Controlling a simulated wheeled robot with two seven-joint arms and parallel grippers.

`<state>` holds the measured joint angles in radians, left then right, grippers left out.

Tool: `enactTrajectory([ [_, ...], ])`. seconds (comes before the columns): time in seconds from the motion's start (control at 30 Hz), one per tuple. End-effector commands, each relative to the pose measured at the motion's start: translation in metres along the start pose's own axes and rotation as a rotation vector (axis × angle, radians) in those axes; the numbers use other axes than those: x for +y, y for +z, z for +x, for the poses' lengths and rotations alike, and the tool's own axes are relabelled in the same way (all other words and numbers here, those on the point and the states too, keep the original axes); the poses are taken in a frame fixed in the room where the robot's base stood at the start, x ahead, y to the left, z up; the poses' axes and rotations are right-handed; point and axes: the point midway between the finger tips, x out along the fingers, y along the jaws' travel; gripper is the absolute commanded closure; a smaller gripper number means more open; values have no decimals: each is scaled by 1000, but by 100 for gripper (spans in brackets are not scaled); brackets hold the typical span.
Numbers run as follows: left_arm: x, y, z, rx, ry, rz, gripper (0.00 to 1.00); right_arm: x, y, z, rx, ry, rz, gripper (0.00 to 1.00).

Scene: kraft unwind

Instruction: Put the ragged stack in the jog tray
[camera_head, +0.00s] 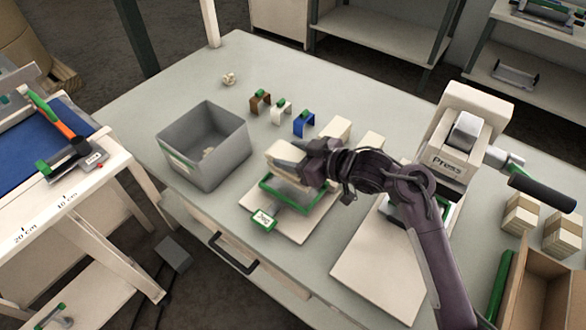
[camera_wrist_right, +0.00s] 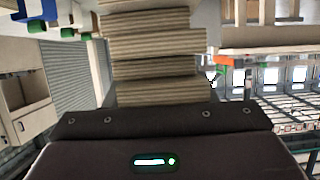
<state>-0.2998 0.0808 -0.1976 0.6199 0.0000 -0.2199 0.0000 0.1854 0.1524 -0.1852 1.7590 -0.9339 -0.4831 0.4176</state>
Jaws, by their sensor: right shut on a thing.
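The ragged stack, a pile of tan sheets with uneven edges, fills the middle of the right wrist view (camera_wrist_right: 158,50). In the head view the stack (camera_head: 284,153) is pale and held at the left end of my right arm. My right gripper (camera_head: 305,160) is shut on it, over the back of the jog tray. I cannot tell whether the stack touches the tray. My left gripper is not in view.
A grey bin (camera_head: 205,150) stands left of the tray, with scraps inside. Brown, white and blue clips (camera_head: 304,124) stand behind. Pale blocks (camera_head: 337,129) sit behind my arm. The press (camera_head: 455,150) stands at right, near banded stacks (camera_head: 521,214) and an open box (camera_head: 540,290).

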Motion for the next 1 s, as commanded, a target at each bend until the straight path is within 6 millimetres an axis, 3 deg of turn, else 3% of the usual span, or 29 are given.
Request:
enactTrajectory([
  [0.43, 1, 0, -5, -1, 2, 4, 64, 0, 47, 20, 1, 0, 2, 79],
  [0.87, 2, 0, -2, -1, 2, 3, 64, 0, 54, 23, 2, 1, -1, 79],
  [0.9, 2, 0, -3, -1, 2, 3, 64, 0, 53, 22, 1, 1, 0, 45],
  [1.0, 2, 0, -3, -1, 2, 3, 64, 0, 53, 22, 1, 1, 0, 32],
])
